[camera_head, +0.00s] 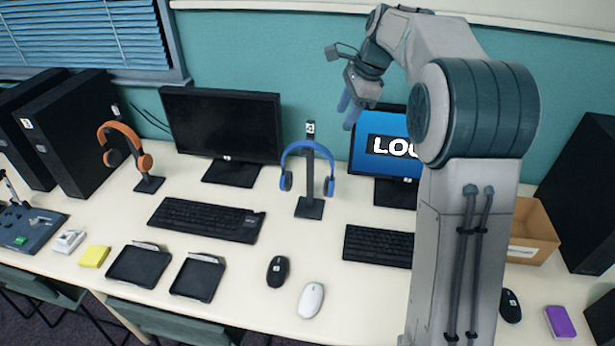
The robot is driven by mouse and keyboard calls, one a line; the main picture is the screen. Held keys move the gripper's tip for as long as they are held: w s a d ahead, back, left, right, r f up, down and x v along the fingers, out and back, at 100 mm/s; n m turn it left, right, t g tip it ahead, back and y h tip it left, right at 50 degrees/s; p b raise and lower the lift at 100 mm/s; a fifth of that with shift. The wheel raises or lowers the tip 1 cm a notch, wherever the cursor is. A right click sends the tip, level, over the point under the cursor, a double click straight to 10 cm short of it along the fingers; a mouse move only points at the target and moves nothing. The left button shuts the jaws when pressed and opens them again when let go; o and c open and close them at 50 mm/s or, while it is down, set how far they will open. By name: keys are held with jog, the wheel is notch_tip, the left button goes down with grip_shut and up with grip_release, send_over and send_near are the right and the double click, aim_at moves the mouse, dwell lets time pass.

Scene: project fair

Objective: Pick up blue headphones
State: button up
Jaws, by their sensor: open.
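The blue headphones (331,186) hang on a black stand (309,207) on the long pale table, between two monitors. Their band arches over the top of the stand, and the two ear cups hang on either side. My gripper (347,112) is up in the air to the right of and above the headphones, apart from them. Its blue fingers point down in front of the lit monitor. It is open and seems empty. My arm hides part of that monitor and the table's right side.
Orange headphones (144,161) hang on another stand at the left. A dark monitor (222,120) and a lit monitor (372,147) flank the blue headphones. Keyboards (207,219), mice (311,299), black trays (140,265) and a cardboard box (535,228) also occupy the table.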

aim_at(320, 146)
jog(key=w+a+f+m, duration=0.1)
jog(key=w+f, duration=0.1)
jog(key=f, duration=0.2)
jog(key=w+a+f+m, duration=0.1)
jog(key=w+a+f, duration=0.1)
jog(key=w+f, duration=0.1)
jog(key=w+a+f+m+y, duration=0.1)
jog(key=w+a+f+m, duration=0.1)
jog(key=f, duration=0.3)
jog(key=shift+w+f+g, duration=0.15)
jog(key=shift+w+g, duration=0.15)
jog(key=shift+w, duration=0.2)
jog(key=shift+s+d+p+x, duration=0.1)
jog(key=shift+p+x, duration=0.15)
jog(key=shift+x, duration=0.6)
jog(key=shift+s+d+p+x, duration=0.1)
jog(key=shift+p+x, duration=0.1)
jog(key=shift+x, duration=0.7)
jog(key=shift+s+d+p+x, duration=0.15)
jog(key=shift+p+x, duration=0.1)
jog(key=shift+x, duration=0.6)
jog(key=shift+a+f, duration=0.1)
grip_shut()
